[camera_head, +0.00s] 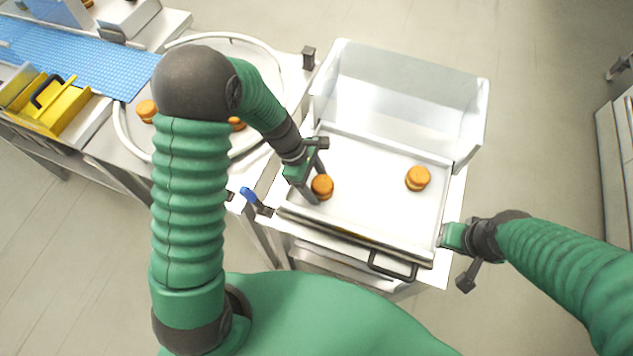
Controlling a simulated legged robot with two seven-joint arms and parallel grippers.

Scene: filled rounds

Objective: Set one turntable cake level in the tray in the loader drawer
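The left gripper (319,190) reaches down into the white tray (375,150) of the loader drawer (340,232). Its two dark fingers stand on either side of an orange-brown round cake (322,185) at the tray's left side. I cannot tell whether they press on it. This cake looks about level. A second cake (418,178) sits apart in the tray's right half. More cakes (147,110) are on the turntable (130,132), one (237,124) partly hidden by my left arm. The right gripper (452,237) is at the drawer's right front corner; its fingers are not clear.
A clear-walled hood (400,85) stands behind the tray. A dark handle (392,268) is on the drawer front. A blue lever (250,196) sticks up left of the drawer. The tray's middle is bare.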

